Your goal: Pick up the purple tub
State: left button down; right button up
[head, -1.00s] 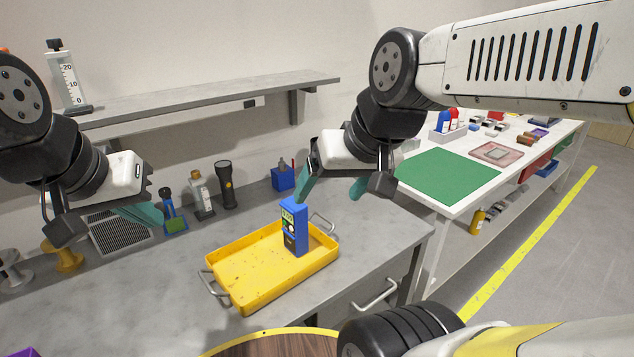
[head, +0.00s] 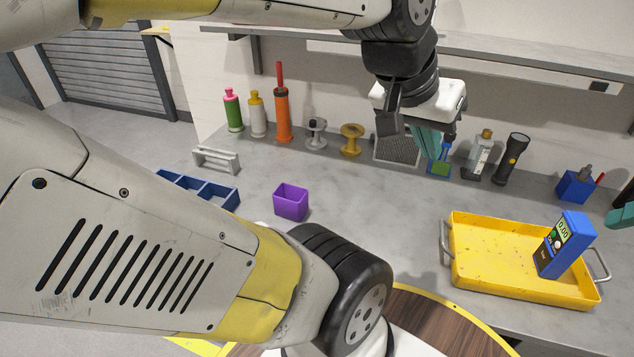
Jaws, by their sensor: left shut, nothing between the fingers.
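The purple tub (head: 291,202) is a small, open-topped, square-sided box. It stands upright on the grey bench left of centre in the head view, fully visible. My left gripper (head: 434,152) hangs over the bench to the right of the tub and farther back, apart from it. Its teal fingers are together with nothing between them. Only a teal and dark piece of my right gripper (head: 622,214) shows at the right edge, far from the tub; its fingers cannot be made out.
A blue divided tray (head: 205,188) and a white rack (head: 216,160) lie left of the tub. Bottles, spools and a flashlight (head: 513,158) line the back. A yellow tray (head: 490,284) holds a blue meter (head: 566,244) at right. Bench around the tub is clear.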

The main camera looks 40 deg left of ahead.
aim_at(291, 201)
jog(key=u, duration=1.8)
jog(key=j+z, duration=0.1)
